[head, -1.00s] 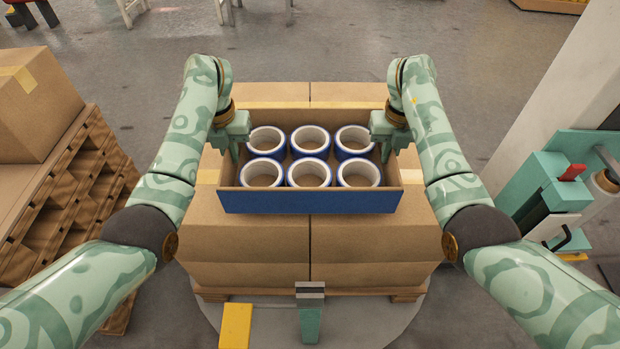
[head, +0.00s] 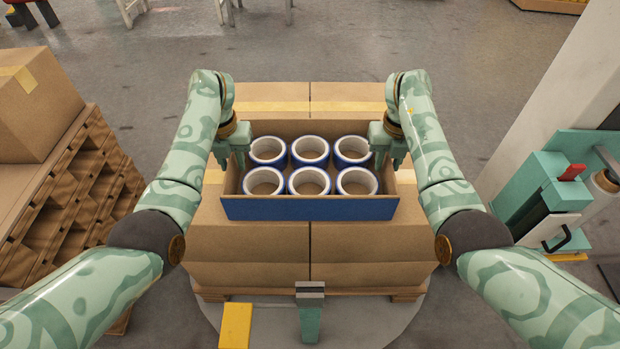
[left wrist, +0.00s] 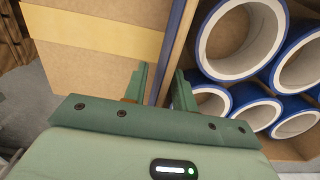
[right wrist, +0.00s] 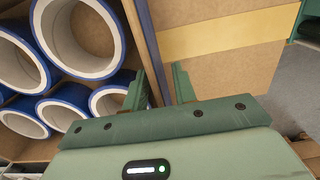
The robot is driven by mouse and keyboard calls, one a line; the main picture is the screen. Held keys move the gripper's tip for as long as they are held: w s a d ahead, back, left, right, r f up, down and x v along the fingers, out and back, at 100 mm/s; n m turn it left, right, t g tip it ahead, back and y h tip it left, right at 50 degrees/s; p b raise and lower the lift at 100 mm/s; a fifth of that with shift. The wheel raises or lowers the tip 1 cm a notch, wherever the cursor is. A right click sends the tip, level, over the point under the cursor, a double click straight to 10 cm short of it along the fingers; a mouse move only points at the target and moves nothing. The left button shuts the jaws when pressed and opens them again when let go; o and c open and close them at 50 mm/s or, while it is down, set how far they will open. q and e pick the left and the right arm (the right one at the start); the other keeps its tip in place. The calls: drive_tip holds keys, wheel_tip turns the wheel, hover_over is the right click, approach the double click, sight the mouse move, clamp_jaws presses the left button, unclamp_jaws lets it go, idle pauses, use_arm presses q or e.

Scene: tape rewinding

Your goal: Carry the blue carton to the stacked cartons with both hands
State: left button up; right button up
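The blue carton (head: 310,208) is an open-topped box with a blue front, holding several blue-and-white tape rolls (head: 310,181). It appears to rest on top of the stacked cartons (head: 310,245), near the middle. My left gripper (head: 231,158) is at its left wall, with spread fingers on either side of the wall (left wrist: 172,60). My right gripper (head: 388,158) is at its right wall in the same way, and the wall shows between its fingers in the right wrist view (right wrist: 150,55). Both grippers look open, with gaps beside the walls. The carton's underside is hidden.
A wooden rack (head: 70,205) with a brown box (head: 35,105) on top stands at the left. A green machine (head: 550,195) stands at the right beside a pale column (head: 560,90).

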use_arm(q)
wheel_tip(320, 180, up, 12)
drive_tip(key=shift+s+f, duration=0.1)
use_arm(e)
drive_tip(key=shift+r, duration=0.45)
wheel_tip(320, 180, up, 11)
drive_tip(key=shift+s+r, duration=0.1)
use_arm(q)
drive_tip(key=shift+s, duration=0.1)
use_arm(e)
drive_tip(key=shift+s, duration=0.1)
